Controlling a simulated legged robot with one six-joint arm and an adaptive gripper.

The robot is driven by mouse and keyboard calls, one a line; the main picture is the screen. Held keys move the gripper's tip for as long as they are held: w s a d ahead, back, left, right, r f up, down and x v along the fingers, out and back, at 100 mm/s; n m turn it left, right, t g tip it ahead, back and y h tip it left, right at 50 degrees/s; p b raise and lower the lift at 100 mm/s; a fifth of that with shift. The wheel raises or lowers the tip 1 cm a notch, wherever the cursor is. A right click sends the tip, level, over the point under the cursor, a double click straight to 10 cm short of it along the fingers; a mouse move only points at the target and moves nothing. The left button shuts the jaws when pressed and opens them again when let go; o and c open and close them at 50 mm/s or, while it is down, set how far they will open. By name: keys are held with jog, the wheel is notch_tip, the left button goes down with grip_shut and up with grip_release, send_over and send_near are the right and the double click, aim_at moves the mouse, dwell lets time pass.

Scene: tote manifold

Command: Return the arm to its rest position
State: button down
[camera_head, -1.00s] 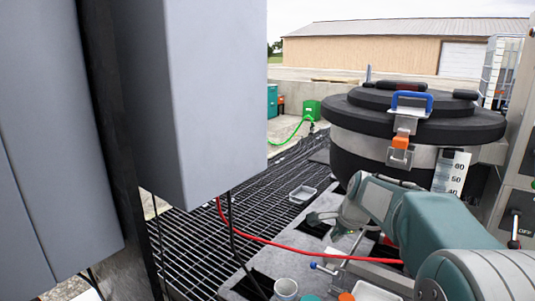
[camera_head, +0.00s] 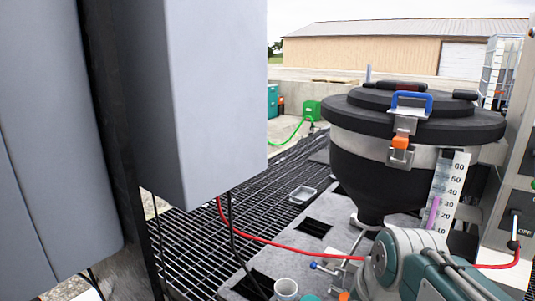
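My teal and grey arm (camera_head: 425,270) is low at the bottom right, in front of the black tank. Its elbow-like joint shows, with dark cables along the link behind it. My gripper is not visible; it is outside the picture or hidden behind the arm, so I cannot see whether it holds anything.
A black lidded tank (camera_head: 385,165) with a blue handle stands behind the arm, beside a white scale (camera_head: 450,190). A red hose (camera_head: 280,243) crosses the grey platform. A switch panel (camera_head: 518,215) is at right. Large grey cabinets (camera_head: 215,90) fill the left.

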jog(key=s+f+n, duration=0.3)
jog(key=s+n, duration=0.1)
jog(key=s, duration=0.5)
jog(key=shift+s+f+n+h, duration=0.25)
jog(key=shift+n+h, duration=0.05)
dwell(0.4)
